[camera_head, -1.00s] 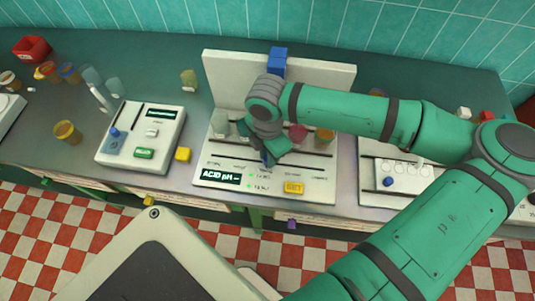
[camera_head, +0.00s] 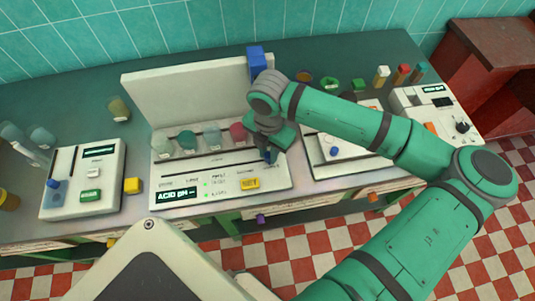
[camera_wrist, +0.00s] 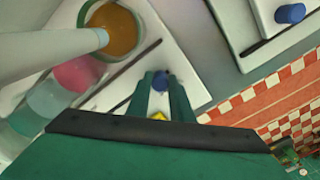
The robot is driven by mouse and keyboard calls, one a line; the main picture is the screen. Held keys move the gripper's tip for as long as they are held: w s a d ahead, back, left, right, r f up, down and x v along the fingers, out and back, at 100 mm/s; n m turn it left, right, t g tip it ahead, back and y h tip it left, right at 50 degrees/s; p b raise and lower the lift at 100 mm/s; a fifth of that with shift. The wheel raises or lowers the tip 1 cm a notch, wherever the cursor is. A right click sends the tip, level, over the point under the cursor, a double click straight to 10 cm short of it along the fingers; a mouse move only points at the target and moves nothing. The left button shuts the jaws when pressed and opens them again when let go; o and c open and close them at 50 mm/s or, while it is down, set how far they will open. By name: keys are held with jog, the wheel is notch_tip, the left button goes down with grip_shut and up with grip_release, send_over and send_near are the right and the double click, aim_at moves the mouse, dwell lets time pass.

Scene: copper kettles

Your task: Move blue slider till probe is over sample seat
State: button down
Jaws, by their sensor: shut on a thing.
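The pale tester (camera_head: 220,181) stands on the counter with a row of sample cups. A clear cup (camera_head: 162,145), a green one (camera_head: 187,140), another clear one (camera_head: 212,134) and a pink one (camera_head: 238,132) show; the orange cup (camera_wrist: 127,30) shows in the wrist view. My gripper (camera_head: 267,151) is shut on the blue slider (camera_wrist: 161,80), near the right end of its slot. A blue block (camera_head: 257,63) sits at the back panel's right end. The pale probe arm (camera_wrist: 50,50) ends overlapping the orange cup's near-left rim; I cannot tell whether it is centred.
The tester has a yellow button (camera_head: 250,184) and an "ACID pH" display (camera_head: 177,195). Another device with a blue knob (camera_head: 334,151) stands close on the right.

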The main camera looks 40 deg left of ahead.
jog(key=shift+w+d, duration=0.15)
jog(key=shift+d, duration=0.2)
jog(key=shift+w+d, duration=0.1)
jog(key=c, duration=1.6)
grip_release()
jog(key=shift+o, duration=0.2)
notch_tip(320, 180, up, 11)
jog(key=shift+w+f, duration=0.1)
